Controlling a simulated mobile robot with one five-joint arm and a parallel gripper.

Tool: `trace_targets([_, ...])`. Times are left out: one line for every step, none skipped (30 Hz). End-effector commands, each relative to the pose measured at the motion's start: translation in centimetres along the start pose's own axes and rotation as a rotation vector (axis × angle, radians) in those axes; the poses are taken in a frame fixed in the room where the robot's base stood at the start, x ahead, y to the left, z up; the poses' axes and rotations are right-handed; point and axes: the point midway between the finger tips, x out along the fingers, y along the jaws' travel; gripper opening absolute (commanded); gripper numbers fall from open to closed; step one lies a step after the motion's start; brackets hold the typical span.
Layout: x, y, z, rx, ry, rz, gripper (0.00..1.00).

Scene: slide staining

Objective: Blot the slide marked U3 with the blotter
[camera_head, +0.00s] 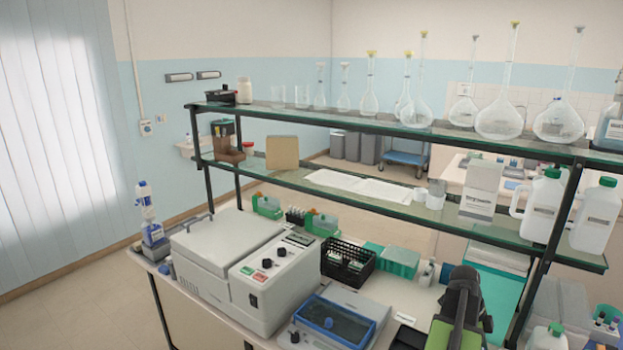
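I cannot make out a slide marked U3 or a blotter; any markings are too small to read. A grey tray-like unit with a dark blue panel (335,322) lies on the bench at the bottom centre. A black basket (347,264) with small items in it stands behind that unit. Teal boxes (398,262) stand to the right of the basket. No gripper fingers are to be seen. A dark and green upright form (460,308) at the lower right is cut off by the bottom edge, and I cannot tell what it is.
A large white-grey bench machine (245,268) fills the left of the bench. A two-tier glass shelf (330,182) crosses above, with flasks on top and jugs (541,206) at the right. Floor is open at the left and behind.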

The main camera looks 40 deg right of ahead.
Motion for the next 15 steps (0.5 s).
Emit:
trace_targets([1.8,0.0,0.8,0.000,0.000,0.000,0.12])
trace_targets([2.4,0.0,1.0,0.000,0.000,0.000,0.12])
trace_targets([2.9,0.0,1.2,0.000,0.000,0.000,0.12])
trace_targets([3.5,0.0,1.4,0.000,0.000,0.000,0.12])
trace_targets([3.8,0.0,1.6,0.000,0.000,0.000,0.12])
trace_targets([4.3,0.0,1.8,0.000,0.000,0.000,0.12])
trace_targets([4.5,0.0,1.9,0.000,0.000,0.000,0.12])
trace_targets([4.6,0.0,1.9,0.000,0.000,0.000,0.12])
trace_targets([4.5,0.0,1.9,0.000,0.000,0.000,0.12])
trace_targets([4.5,0.0,1.9,0.000,0.000,0.000,0.12])
trace_targets([4.3,0.0,1.8,0.000,0.000,0.000,0.12])
trace_targets([3.9,0.0,1.6,0.000,0.000,0.000,0.12])
trace_targets([3.5,0.0,1.5,0.000,0.000,0.000,0.12])
trace_targets([3.1,0.0,1.3,0.000,0.000,0.000,0.12])
trace_targets([2.6,0.0,1.1,0.000,0.000,0.000,0.12])
